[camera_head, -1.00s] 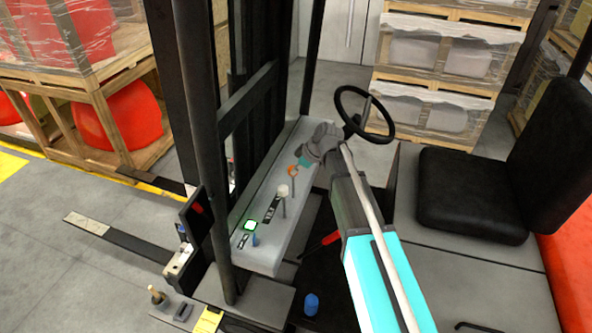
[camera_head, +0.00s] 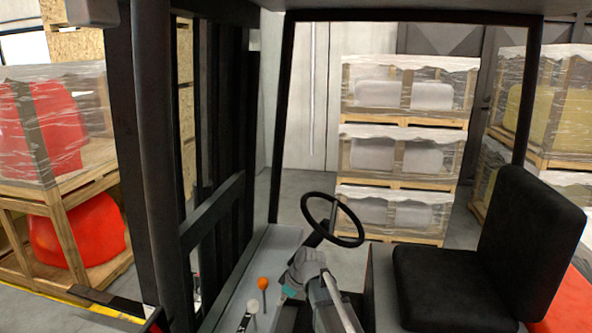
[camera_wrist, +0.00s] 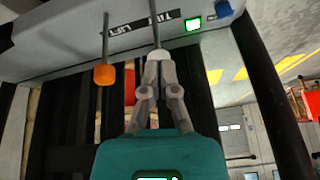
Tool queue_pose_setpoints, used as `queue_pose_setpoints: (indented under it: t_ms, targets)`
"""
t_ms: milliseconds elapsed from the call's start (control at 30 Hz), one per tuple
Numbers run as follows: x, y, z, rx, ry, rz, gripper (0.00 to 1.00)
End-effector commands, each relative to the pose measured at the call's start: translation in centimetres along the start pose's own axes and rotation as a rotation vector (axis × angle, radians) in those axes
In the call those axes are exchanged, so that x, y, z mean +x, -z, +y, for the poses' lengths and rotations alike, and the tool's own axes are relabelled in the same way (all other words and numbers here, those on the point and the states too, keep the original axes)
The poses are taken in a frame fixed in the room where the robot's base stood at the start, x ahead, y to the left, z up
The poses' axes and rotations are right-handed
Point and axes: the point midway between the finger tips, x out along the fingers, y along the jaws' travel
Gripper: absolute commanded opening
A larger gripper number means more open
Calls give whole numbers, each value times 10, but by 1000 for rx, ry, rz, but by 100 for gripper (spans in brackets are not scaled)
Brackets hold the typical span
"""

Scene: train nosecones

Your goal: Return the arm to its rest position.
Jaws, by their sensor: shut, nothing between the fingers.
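My arm (camera_head: 322,301) reaches in from the bottom of the head view, over the forklift's cab floor. My gripper (camera_wrist: 156,58) shows in the wrist view with its two fingers closed together and empty. The white-knobbed lever (camera_wrist: 158,53) lines up with the fingertips there. In the head view the white knob (camera_head: 252,306) stands apart, left of the gripper's teal part (camera_head: 286,294). The orange-knobbed lever (camera_wrist: 104,75) is left of the fingers in the wrist view. Its orange knob (camera_head: 263,282) is just left of the gripper in the head view.
The steering wheel (camera_head: 333,220) is just beyond my arm. The black seat (camera_head: 440,285) is to the right. Mast bars (camera_head: 160,160) stand on the left. A green-lit button (camera_wrist: 193,23) and blue knob (camera_wrist: 223,9) are on the console. Wrapped crates (camera_head: 400,150) stand behind.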

Motion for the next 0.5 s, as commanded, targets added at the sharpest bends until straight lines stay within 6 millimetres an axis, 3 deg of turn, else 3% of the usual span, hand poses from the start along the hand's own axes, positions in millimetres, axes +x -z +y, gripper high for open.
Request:
queue_pose_setpoints:
  t_ms: [33,100,500]
  targets:
    - [11,-25,-4,52,-8,-21,0]
    - [16,-51,-5,133,-24,-51,0]
    - [41,-191,-26,601,-140,-215,0]
